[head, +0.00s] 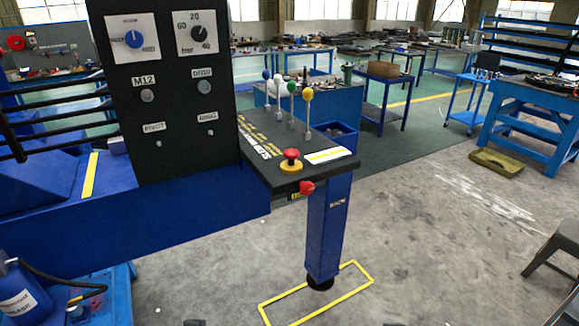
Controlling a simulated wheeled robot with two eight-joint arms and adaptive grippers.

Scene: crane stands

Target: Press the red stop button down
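The red stop button (291,154) is a mushroom-shaped cap on a yellow base. It stands upright on the top of a dark control panel (262,150), near the panel's front edge. I cannot tell from here whether it is pressed. A second red knob (306,187) sticks out of the panel's front face, just below and right of the button. No gripper can be made out in the head view, and nothing touches the button. Small dark shapes at the bottom edge are too cut off to identify.
Several levers with coloured balls (291,88) stand behind the button. A tall black dial panel (168,85) rises to the left above a blue machine body (190,230). A blue post (328,230) supports the control panel. Open concrete floor (430,240) lies to the right.

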